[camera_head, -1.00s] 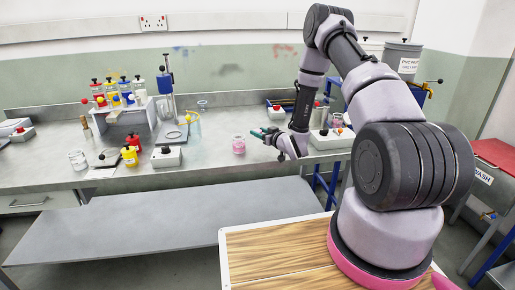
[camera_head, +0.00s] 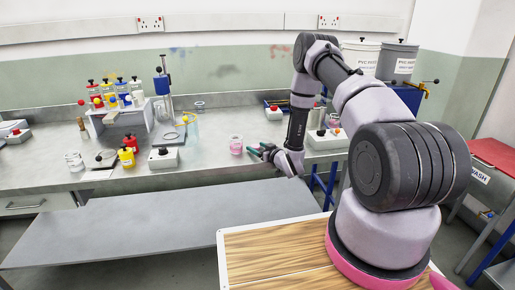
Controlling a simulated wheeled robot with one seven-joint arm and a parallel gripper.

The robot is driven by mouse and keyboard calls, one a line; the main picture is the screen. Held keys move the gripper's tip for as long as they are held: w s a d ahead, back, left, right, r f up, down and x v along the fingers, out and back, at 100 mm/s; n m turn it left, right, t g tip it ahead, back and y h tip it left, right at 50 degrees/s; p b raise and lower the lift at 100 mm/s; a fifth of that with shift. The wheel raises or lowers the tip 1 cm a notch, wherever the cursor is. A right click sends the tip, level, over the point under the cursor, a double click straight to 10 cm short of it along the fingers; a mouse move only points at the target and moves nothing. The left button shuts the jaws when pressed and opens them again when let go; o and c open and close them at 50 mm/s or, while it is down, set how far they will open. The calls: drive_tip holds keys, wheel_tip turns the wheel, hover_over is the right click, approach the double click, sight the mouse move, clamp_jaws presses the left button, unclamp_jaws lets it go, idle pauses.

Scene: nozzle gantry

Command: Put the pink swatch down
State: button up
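A bottle rack (camera_head: 118,112) and a blue-topped stand (camera_head: 164,90) are at the back left. Red and yellow bottles (camera_head: 127,157) and a switch box (camera_head: 164,158) stand near the front. Another box (camera_head: 326,140) is right of my gripper. Bare bench lies left of the pink jar.

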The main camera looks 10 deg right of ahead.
drive_tip(key=shift+r, duration=0.15)
drive_tip(key=shift+s+d, duration=0.15)
drive_tip(key=shift+s, duration=0.1)
drive_tip(key=v, duration=1.1)
drive_tip(key=w+d+r+m+g+h, duration=0.1)
drive_tip(key=w+d+r+h, duration=0.15)
drive_tip(key=r, duration=0.85)
drive_tip(key=w+d+r+m+g+h, duration=0.2)
drive_tip(key=d+r+h, duration=0.15)
drive_tip(key=r, duration=0.75)
drive_tip(key=s+r+m+g+h, duration=0.1)
drive_tip(key=s+r+m+g, duration=0.1)
drive_tip(key=s+r, duration=0.9)
drive_tip(key=s+a+r+m+g+y, duration=0.1)
drive_tip(key=s+r, duration=0.4)
drive_tip(key=s, duration=0.6)
drive_tip(key=s+a+r+m+g+y, duration=0.1)
drive_tip(key=s+a+r, duration=0.3)
drive_tip(key=s, duration=0.8)
drive_tip(key=shift+s+a+r+m+g+y, duration=0.25)
drive_tip(key=shift+r+m+g+y, duration=0.2)
drive_tip(key=shift+r+m, duration=0.45)
drive_tip(key=shift+r, duration=0.1)
